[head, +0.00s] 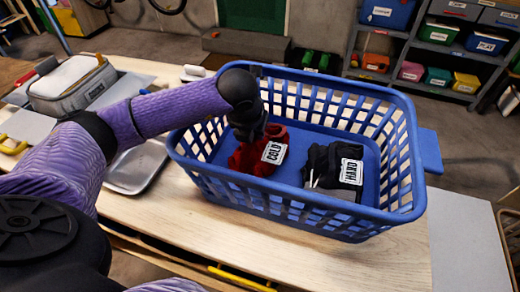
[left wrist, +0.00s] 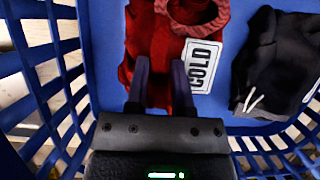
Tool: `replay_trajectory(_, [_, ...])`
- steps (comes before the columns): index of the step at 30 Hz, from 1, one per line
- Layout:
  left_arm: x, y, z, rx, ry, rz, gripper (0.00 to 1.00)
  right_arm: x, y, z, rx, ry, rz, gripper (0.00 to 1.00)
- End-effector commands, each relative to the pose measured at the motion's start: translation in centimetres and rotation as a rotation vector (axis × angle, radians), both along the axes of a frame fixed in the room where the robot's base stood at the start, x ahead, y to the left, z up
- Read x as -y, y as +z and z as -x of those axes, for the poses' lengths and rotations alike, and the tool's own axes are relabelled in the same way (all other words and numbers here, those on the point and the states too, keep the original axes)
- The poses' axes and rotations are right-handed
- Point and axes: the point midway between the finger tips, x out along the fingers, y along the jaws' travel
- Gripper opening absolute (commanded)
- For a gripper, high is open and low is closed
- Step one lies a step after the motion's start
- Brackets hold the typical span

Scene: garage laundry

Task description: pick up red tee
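The red tee (head: 256,151) lies folded at the left of the blue basket's floor, with a white COLD label on it. In the left wrist view the red tee (left wrist: 155,40) spreads ahead of my fingers. My left gripper (head: 249,131) reaches down into the basket over the tee. Its two fingers (left wrist: 161,72) stand apart with red cloth showing between them, beside the label. I cannot tell whether the fingertips touch the cloth. My right gripper is not in view.
The blue basket (head: 398,166) stands on a wooden table (head: 300,262). The basket's slatted walls surround both. A metal tray (head: 138,167) and a grey bag (head: 72,84) lie to the left.

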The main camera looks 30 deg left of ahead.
Motion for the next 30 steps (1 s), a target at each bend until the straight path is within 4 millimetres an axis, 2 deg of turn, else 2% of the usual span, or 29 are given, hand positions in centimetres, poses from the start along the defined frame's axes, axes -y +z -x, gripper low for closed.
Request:
replay_trajectory(1, [-0.01,0.00,0.00,0.000,0.000,0.000,0.11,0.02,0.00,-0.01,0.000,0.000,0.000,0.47])
replay_trajectory(3, [-0.01,0.00,0.00,0.000,0.000,0.000,0.00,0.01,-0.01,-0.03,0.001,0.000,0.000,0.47])
replay_trajectory(30, [-0.01,0.01,0.00,0.000,0.000,0.000,0.00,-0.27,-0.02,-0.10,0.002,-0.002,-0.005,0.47])
